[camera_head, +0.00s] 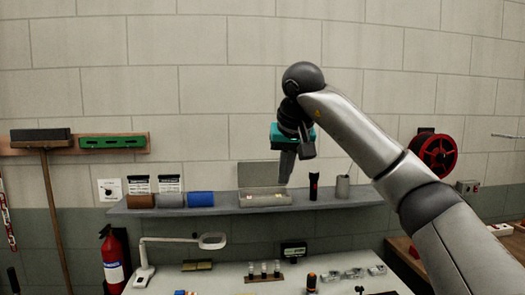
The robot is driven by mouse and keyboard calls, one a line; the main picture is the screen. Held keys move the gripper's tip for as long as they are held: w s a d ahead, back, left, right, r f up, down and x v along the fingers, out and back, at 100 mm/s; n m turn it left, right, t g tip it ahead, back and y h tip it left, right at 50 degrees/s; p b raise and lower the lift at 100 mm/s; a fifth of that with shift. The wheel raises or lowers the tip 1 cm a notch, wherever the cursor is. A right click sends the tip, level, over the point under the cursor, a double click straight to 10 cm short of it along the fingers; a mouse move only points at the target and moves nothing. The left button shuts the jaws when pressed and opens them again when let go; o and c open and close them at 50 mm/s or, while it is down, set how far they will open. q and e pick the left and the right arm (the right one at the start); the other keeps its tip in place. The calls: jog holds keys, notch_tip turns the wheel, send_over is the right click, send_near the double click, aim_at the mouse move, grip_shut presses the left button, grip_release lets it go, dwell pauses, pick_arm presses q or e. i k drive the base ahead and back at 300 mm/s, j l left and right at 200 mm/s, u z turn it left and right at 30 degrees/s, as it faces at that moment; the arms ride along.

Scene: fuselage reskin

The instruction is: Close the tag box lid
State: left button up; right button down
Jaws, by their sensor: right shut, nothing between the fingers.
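The tag box (264,201) is a shallow grey box on the wall shelf. Its lid (256,174) stands up open at the back, and small pale and red-yellow items show inside. My right arm reaches in from the right, and my right gripper (286,183) points down at the lid's right end. Its fingers are shut and empty, and they cover part of the lid's right edge. I cannot tell whether they touch the lid. My left gripper is out of view.
On the shelf (230,208), brown, grey and blue rolls (200,199) lie left of the box. A black-red flashlight (313,186) and a grey cup (342,187) stand right of it. Below is a bench (225,281) with a lamp (146,262) and small parts.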

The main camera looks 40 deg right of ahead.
aim_at(261, 173)
jog(key=i+l, duration=1.45)
jog(key=i, duration=0.2)
